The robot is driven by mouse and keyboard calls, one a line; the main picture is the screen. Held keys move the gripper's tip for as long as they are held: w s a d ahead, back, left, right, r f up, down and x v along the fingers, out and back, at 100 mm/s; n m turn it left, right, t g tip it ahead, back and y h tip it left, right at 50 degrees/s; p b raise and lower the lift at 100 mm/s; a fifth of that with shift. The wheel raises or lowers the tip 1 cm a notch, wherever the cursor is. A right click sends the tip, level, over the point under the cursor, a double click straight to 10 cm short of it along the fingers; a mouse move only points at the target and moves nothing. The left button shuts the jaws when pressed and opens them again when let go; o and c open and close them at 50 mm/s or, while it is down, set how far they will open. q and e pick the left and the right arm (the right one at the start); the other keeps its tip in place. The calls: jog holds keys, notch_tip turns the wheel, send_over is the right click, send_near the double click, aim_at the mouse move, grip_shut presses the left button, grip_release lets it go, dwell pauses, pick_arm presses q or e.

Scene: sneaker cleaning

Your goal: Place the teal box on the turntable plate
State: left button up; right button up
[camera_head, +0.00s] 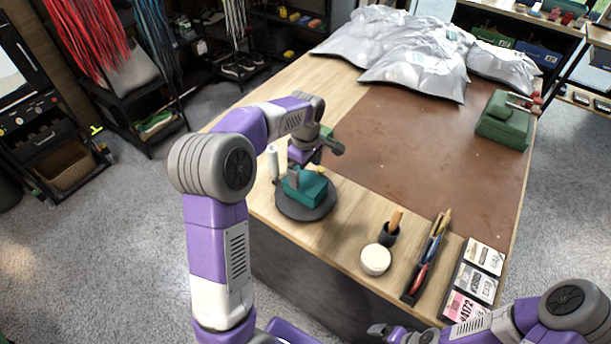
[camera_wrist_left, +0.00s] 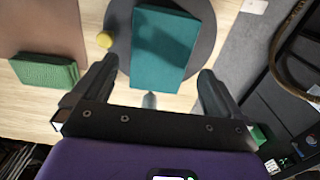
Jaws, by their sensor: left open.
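The teal box (camera_head: 306,189) sits on the dark round turntable plate (camera_head: 304,211) at the table's near left corner. In the left wrist view the teal box (camera_wrist_left: 165,45) lies over the grey turntable plate (camera_wrist_left: 120,20), with plate showing on both sides. My left gripper (camera_head: 308,172) is at the box; in its wrist view the two fingers (camera_wrist_left: 158,78) are spread apart, one toward each side of the box, with nothing clamped. My right gripper (camera_head: 385,331) is low at the front edge; its jaws are too small to read.
A white bottle (camera_head: 272,161) stands left of the plate. A white round jar (camera_head: 375,260), a tool tray (camera_head: 428,257) and cards (camera_head: 476,280) lie along the near edge. The brown mat (camera_head: 430,150) is mostly clear.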

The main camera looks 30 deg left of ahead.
aim_at(306, 181)
pick_arm(q)
notch_tip(306, 181, up, 8)
jog(key=p, duration=0.1)
dwell(0.5)
